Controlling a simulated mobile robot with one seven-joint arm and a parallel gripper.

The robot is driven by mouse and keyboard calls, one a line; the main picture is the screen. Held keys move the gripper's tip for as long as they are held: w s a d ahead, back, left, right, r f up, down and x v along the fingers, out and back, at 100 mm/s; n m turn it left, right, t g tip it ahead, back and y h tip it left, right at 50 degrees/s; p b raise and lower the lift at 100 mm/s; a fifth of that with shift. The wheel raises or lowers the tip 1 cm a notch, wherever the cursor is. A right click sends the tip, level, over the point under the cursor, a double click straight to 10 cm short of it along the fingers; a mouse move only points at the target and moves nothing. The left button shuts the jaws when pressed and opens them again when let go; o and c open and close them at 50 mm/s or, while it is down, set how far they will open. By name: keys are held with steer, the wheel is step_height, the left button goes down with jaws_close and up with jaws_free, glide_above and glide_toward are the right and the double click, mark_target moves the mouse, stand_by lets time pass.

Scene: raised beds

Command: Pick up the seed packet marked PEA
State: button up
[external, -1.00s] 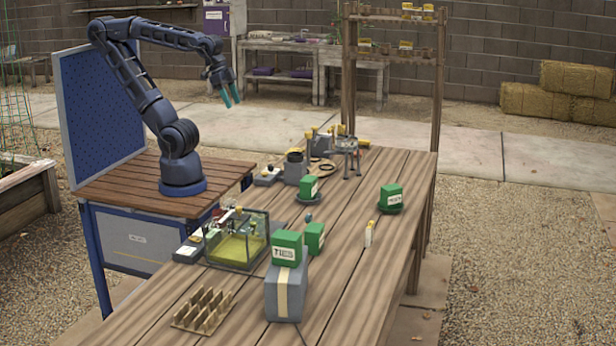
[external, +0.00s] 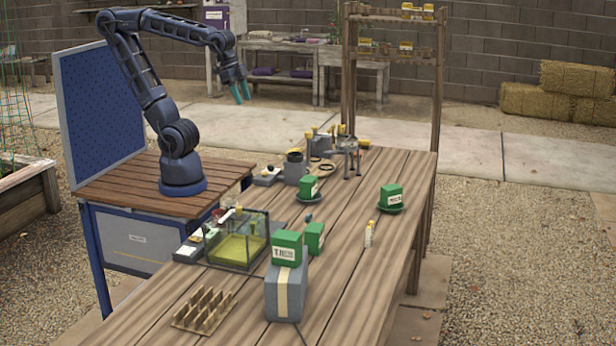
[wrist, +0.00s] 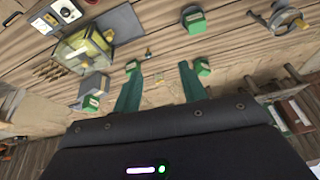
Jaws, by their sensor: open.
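Several green seed packets with white labels stand on the wooden table. One packet (external: 287,248) sits on a grey box (external: 284,295); another packet (external: 314,238) stands just behind it. A third packet (external: 308,187) is on a dark saucer, and a fourth packet (external: 391,196) is on another dark saucer farther right. The lettering is too small for me to tell which is marked PEA. My gripper (external: 243,91) is open, empty and high above the far left of the table. In the wrist view its teal fingers (wrist: 160,90) are spread, with green packets (wrist: 194,20) beyond them.
A glass-sided box with yellow contents (external: 237,241) and a slotted wooden rack (external: 203,310) stand at the near left. A grey pot (external: 295,167) and a small metal stand (external: 350,157) are at the back. A small white bottle (external: 369,234) stands right of centre. The table's right side is mostly clear.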

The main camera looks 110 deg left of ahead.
steer(key=w+d+m+g, duration=0.15)
steer(key=w+m, duration=0.35)
steer(key=w, duration=1.1)
steer(key=m+g, duration=0.3)
steer(key=m, duration=0.8)
glide_above(370, 225)
steer(key=f, duration=2.8)
steer(key=shift+s+a, duration=0.2)
steer(key=shift+a, duration=0.05)
steer(key=shift+w+d+f, duration=0.1)
steer(key=shift+w+f, duration=0.05)
steer(key=shift+f, duration=0.3)
step_height(370, 225, down, 10)
steer(key=shift+f, duration=0.15)
jaws_close()
